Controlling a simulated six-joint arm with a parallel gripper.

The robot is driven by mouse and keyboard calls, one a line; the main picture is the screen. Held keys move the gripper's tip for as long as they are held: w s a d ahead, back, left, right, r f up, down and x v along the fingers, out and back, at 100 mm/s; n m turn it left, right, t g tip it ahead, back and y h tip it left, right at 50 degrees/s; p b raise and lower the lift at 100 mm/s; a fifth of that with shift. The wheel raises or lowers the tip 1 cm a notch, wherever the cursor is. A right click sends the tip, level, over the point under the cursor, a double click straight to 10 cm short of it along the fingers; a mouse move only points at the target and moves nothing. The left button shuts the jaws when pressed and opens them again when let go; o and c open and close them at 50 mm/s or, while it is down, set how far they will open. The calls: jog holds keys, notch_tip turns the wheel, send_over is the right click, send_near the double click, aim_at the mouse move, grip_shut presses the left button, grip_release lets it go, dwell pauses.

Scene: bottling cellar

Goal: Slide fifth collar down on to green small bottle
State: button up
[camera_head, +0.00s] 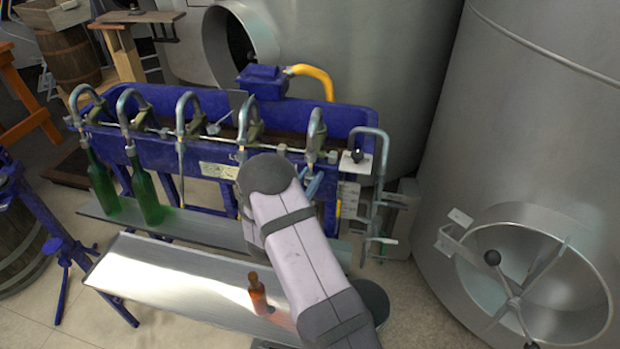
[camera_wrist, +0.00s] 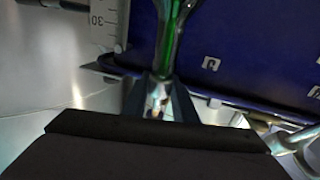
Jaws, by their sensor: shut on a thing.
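My gripper (camera_wrist: 158,100) is at the fifth filling station, largely hidden behind my arm in the head view. In the wrist view its fingers are shut on a small shiny metal piece, seemingly the fifth collar (camera_wrist: 157,98). The green small bottle (camera_wrist: 172,35) stands out from the fingers toward the top of the wrist picture, its narrow end toward them. Whether collar and bottle touch is not clear. The fifth spout (camera_head: 317,125) curves over from the blue trough in the head view. My arm hides the bottle there.
Two green bottles (camera_head: 103,190) (camera_head: 148,198) stand under the left spouts on a metal shelf (camera_head: 205,230). A small amber bottle (camera_head: 258,293) stands on the front metal tray (camera_head: 185,280). Large steel tanks (camera_head: 530,120) close off the right and back.

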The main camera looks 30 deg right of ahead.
jog(key=shift+f, duration=0.1)
jog(key=o, duration=0.4)
jog(key=shift+b+v, duration=1.3)
jog(key=shift+v, duration=2.45)
